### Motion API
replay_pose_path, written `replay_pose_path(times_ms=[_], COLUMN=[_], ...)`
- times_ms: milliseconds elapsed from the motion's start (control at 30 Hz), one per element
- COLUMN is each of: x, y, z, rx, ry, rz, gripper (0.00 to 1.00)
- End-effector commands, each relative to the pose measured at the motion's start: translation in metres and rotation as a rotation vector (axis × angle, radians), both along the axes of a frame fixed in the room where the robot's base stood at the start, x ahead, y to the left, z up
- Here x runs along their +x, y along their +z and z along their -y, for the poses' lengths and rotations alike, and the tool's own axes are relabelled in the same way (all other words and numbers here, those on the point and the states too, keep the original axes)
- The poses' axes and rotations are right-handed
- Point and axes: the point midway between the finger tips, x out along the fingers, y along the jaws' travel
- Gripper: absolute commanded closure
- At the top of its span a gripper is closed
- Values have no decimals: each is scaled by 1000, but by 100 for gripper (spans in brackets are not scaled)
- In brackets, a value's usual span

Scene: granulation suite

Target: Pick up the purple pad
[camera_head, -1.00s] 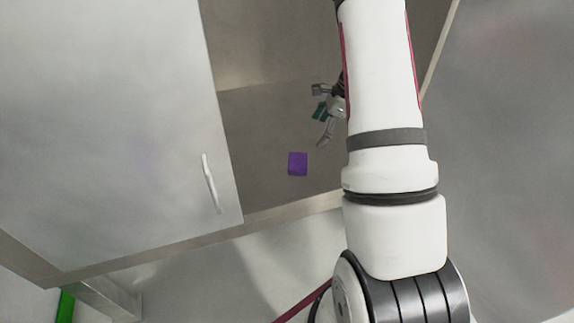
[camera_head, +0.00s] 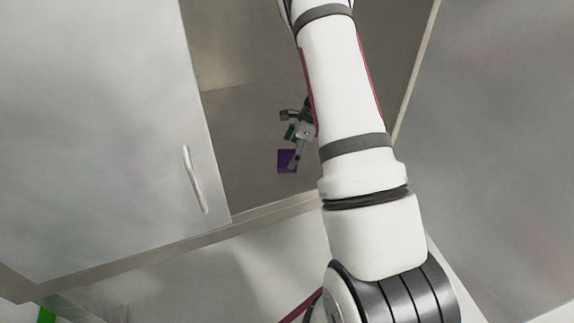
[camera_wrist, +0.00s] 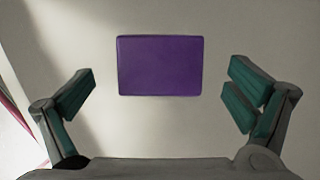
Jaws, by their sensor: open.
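The purple pad (camera_wrist: 160,66) is a flat rectangle on a pale surface. In the wrist view it shows whole, centred between and a little beyond my open fingers. My gripper (camera_wrist: 160,100) is open and empty, with green finger pads to either side of the pad. In the head view the purple pad (camera_head: 286,161) lies on the cabinet floor, partly covered by a finger of my gripper (camera_head: 293,148). I cannot tell how high the fingers are above the pad.
The pad is inside a metal cabinet, whose floor (camera_head: 240,180) is bare around it. A door with a handle (camera_head: 195,180) stands to the left. Another large metal panel (camera_head: 490,150) is on the right. A green object (camera_head: 46,315) shows at the lower left.

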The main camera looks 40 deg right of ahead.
Motion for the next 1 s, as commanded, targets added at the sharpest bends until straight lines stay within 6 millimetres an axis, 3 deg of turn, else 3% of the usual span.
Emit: replay_pose_path(times_ms=[100,367,600,667,700,1000], x=[3,5,5,5,5,5], y=[-17,-18,-18,-18,-18,-10], z=[-5,-6,-6,-6,-6,-6], rx=[0,-1,-1,0,-1,-1], ry=[1,0,0,0,0,1], rz=[0,1,1,0,1,1], gripper=[2,2,55,55,59,59])
